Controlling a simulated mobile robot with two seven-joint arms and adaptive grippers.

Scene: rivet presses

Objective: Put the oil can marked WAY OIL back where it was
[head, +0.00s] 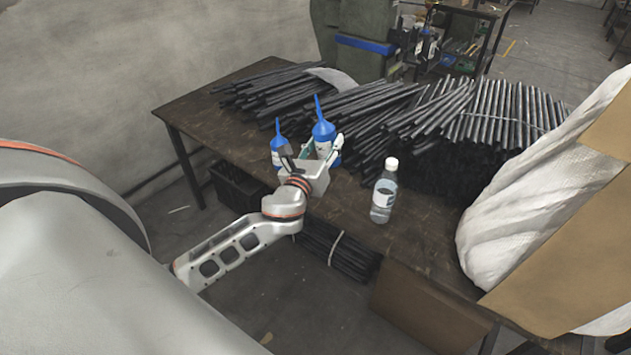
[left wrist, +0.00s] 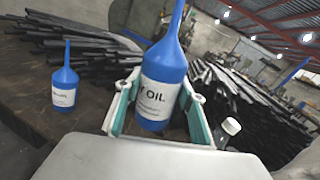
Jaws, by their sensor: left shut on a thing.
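The oil can marked WAY OIL (left wrist: 163,85) is blue with a long spout and a white label, on which "Y OIL" shows in the left wrist view. In the head view the can (head: 324,132) stands upright at the table's left part. My left gripper (head: 322,155) is shut on it, with one finger on each side of its body. Its base is hidden behind the gripper, so I cannot tell whether it touches the table. My right gripper is not in view.
A second, similar blue can (head: 278,142) stands just left of the held one; it also shows in the left wrist view (left wrist: 64,88). A clear water bottle (head: 383,192) stands to the right. Bundles of black rods (head: 400,115) cover the back of the table (head: 190,112).

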